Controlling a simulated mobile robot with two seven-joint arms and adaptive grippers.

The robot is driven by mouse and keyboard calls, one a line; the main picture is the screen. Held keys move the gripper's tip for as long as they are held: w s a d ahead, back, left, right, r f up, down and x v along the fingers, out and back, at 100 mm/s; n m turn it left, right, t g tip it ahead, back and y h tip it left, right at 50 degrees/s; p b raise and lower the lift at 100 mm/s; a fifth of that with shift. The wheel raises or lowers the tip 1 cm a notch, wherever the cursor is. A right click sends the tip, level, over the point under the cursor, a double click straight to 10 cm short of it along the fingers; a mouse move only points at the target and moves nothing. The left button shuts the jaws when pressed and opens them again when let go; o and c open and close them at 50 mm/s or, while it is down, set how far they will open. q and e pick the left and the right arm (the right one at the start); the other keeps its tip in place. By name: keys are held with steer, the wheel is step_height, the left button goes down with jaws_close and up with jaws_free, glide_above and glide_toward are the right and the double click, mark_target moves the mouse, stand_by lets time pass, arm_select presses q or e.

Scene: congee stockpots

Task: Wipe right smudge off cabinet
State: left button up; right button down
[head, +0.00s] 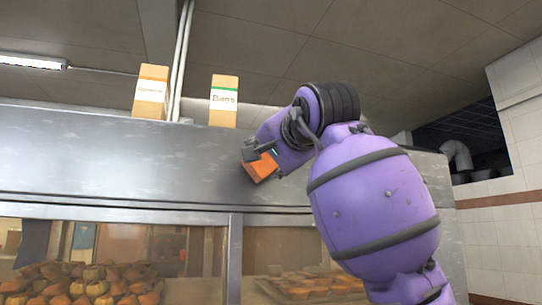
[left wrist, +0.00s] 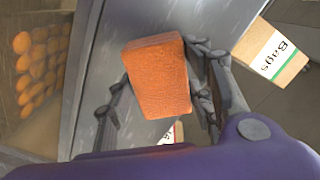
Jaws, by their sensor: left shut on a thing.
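My left gripper (head: 263,154) is shut on an orange sponge (head: 260,169). Whether the sponge touches the panel I cannot tell. A dark patch lies on the panel beside the sponge; I cannot tell smudge from shadow. My arm hides the cabinet's right part. My right gripper is in neither view.
Two cardboard boxes stand on the cabinet top: a "Bags" box (head: 223,104) and another labelled box (head: 150,96) further left. Below the panel, glass shows piled baked goods (head: 90,285) and a tray of pastries (head: 310,287). A tiled wall (head: 505,250) stands at right.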

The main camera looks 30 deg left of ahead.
arm_select(q)
steer(key=shift+x, duration=0.9)
stand_by(0.6)
steer(key=shift+w+d, duration=1.45)
steer(key=shift+s+a, duration=1.45)
steer(key=shift+a, duration=0.05)
steer(key=shift+s+d, duration=0.1)
steer(key=shift+d, duration=0.05)
steer(key=shift+v, duration=2.85)
